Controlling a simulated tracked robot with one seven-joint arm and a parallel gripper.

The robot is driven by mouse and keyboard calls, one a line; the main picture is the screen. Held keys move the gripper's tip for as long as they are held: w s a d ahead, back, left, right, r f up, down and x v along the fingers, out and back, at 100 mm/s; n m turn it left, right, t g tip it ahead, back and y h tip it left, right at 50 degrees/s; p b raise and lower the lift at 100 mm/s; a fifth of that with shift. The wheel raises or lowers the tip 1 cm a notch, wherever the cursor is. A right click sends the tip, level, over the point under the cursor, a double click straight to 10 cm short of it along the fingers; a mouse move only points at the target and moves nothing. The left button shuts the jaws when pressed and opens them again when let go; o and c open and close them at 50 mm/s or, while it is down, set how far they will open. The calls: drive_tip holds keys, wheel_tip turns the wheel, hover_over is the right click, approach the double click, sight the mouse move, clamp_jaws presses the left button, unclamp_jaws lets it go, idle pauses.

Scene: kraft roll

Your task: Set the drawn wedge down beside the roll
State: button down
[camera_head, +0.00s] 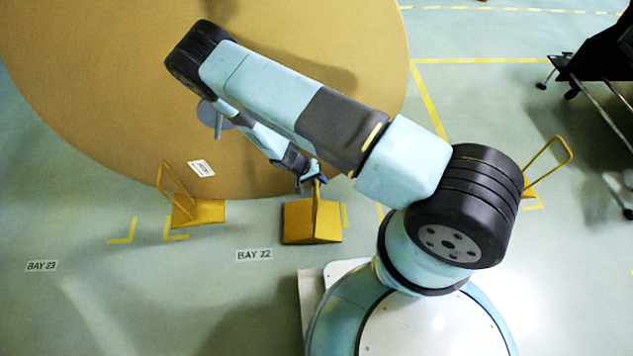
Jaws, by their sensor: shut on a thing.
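The kraft roll (90,80) is a huge brown disc-like form filling the upper left, with a small white label on it. The wedge appears just below the roll's edge, right of the BAY 22 floor label. I cannot tell whether its underside touches the floor. My arm hides part of the roll.
A second yellow wedge (195,210) with a loop handle stands at the roll's lower edge to the left. Another yellow handled wedge (530,190) shows partly behind my arm at right. A dark wheeled cart (600,60) stands upper right. Floor at lower left is clear.

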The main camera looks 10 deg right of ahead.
drive_tip(key=shift+w+d+f, duration=0.15)
drive_tip(key=shift+w+d, duration=0.45)
drive_tip(key=shift+f, duration=1.3)
idle(2.3)
drive_tip(key=c, duration=1)
unclamp_jaws()
drive_tip(key=shift+w+d, duration=0.1)
drive_tip(key=v, duration=1.4)
drive_tip(key=shift+a+r, duration=0.25)
drive_tip(key=shift+a, duration=0.15)
